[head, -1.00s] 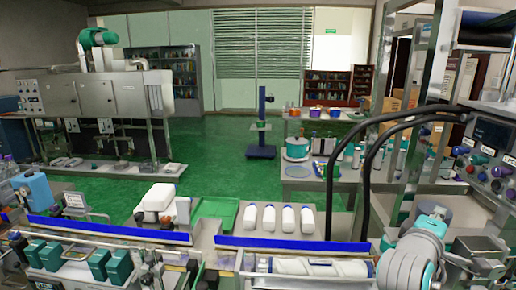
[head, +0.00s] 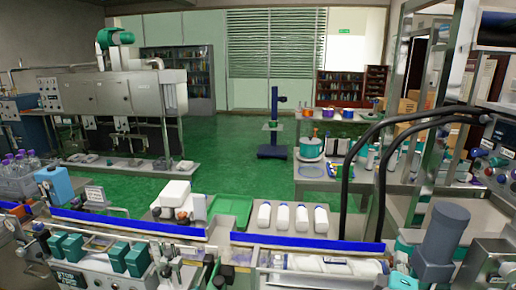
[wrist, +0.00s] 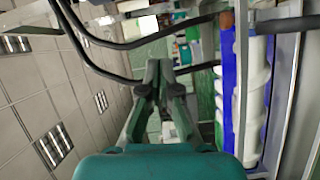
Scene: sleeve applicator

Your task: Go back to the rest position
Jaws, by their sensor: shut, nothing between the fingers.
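In the wrist view my gripper (wrist: 160,72) points away from the camera with its two green fingers close together, shut and holding nothing. Black hoses cross the wrist view above and to the left of the fingers. A row of white items beside a blue strip (wrist: 229,85) stands to the right of the fingers, apart from them. In the head view my arm's grey links show at the lower right; the fingers cannot be made out there.
Several white bottles (head: 283,217) lie on a tray behind a blue rail (head: 305,242). A green tray (head: 231,211) is left of them. Black hoses (head: 349,175) arch near a metal frame (head: 441,130) at right. Green floor (head: 225,160) behind is open.

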